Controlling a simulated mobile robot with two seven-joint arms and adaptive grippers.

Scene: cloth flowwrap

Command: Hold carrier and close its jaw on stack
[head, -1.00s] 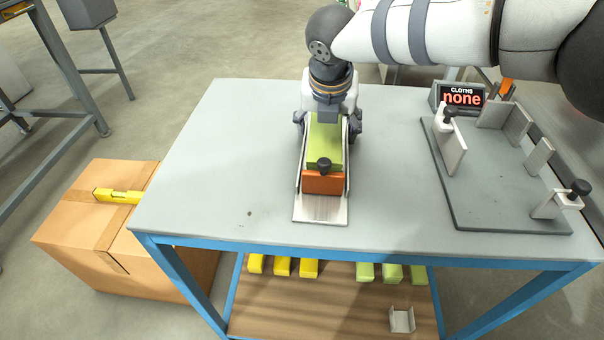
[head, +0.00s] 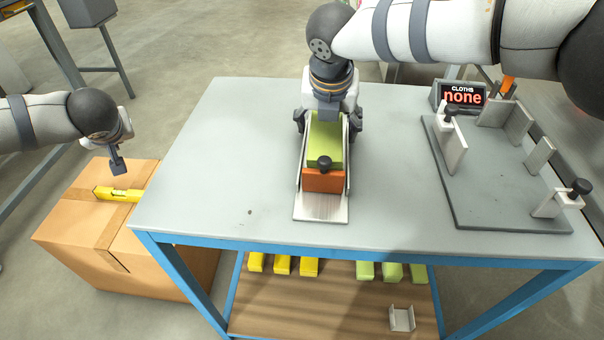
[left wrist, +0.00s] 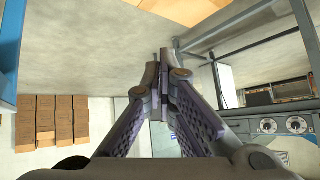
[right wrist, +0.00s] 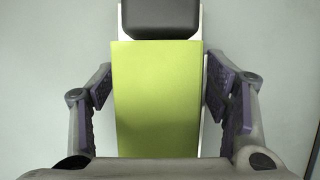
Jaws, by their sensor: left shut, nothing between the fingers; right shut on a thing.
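The carrier (head: 320,208) is a metal tray with side walls, lying on the table. In it sits a green stack (head: 324,135), with an orange block (head: 322,181) at its front end and a black knob (head: 324,163) above that block. My right gripper (head: 328,122) is at the carrier's far end, its fingers on either side of it. In the right wrist view the green stack (right wrist: 155,95) fills the space between the fingers. My left gripper (head: 117,165) is shut and empty above the cardboard box, left of the table; its fingertips meet in the left wrist view (left wrist: 158,62).
A grey fixture plate (head: 490,185) with upright stops and black knobs lies on the table's right. A display (head: 462,95) reads "CLOTHS none". A cardboard box (head: 100,225) with a yellow item (head: 118,195) stands left. The table's left part is clear. Yellow and green packs lie on the lower shelf (head: 330,315).

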